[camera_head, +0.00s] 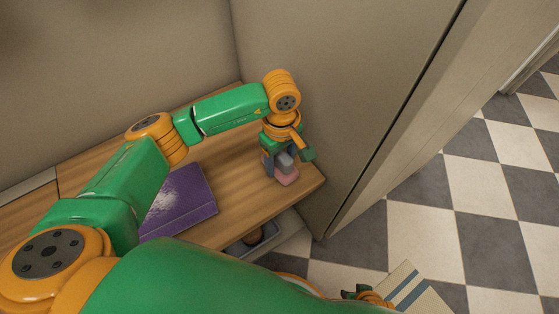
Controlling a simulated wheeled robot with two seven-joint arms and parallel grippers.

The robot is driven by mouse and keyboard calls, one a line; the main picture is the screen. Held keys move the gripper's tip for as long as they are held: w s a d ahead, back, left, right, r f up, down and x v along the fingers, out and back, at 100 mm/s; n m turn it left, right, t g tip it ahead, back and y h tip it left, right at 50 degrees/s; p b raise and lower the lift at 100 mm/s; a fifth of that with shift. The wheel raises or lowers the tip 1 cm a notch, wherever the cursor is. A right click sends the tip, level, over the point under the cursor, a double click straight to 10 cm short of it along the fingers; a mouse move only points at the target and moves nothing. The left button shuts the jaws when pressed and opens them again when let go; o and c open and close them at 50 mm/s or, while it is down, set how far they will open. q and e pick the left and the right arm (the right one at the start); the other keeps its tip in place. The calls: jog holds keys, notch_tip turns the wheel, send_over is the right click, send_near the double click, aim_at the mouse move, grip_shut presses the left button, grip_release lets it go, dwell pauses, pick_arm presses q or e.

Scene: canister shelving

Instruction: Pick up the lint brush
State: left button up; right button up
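My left arm reaches over the wooden shelf top (240,205) to its far right corner. My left gripper (281,160) points down there, at a small pink object (287,177). This may be the lint brush, but it is too small and too covered by the gripper to be sure. Grey parts show at the fingers, and I cannot tell whether they are open or closed on the pink object. Part of my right gripper (364,293) shows small at the bottom edge, and its fingers are not clear.
A purple book or folder (185,205) with a whitish patch lies on the shelf, partly behind my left arm. A grey tray (262,243) with a brown item sits lower. Walls close the back and right. A cream striped object (410,285) is at the bottom, by the checkered floor.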

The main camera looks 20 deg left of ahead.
aim_at(281, 153)
pick_arm(q)
jog(key=c, duration=0.7)
jog(key=shift+r, duration=0.3)
notch_tip(281, 153, up, 10)
jog(key=shift+f+p, duration=0.25)
jog(key=shift+p, duration=1)
pick_arm(e)
jog(key=shift+s+d+f, duration=0.2)
jog(key=shift+s+d, duration=0.2)
jog(key=shift+s, duration=0.2)
jog(key=shift+s+d+f, duration=0.15)
jog(key=shift+s+d, duration=0.2)
jog(key=shift+s, duration=0.2)
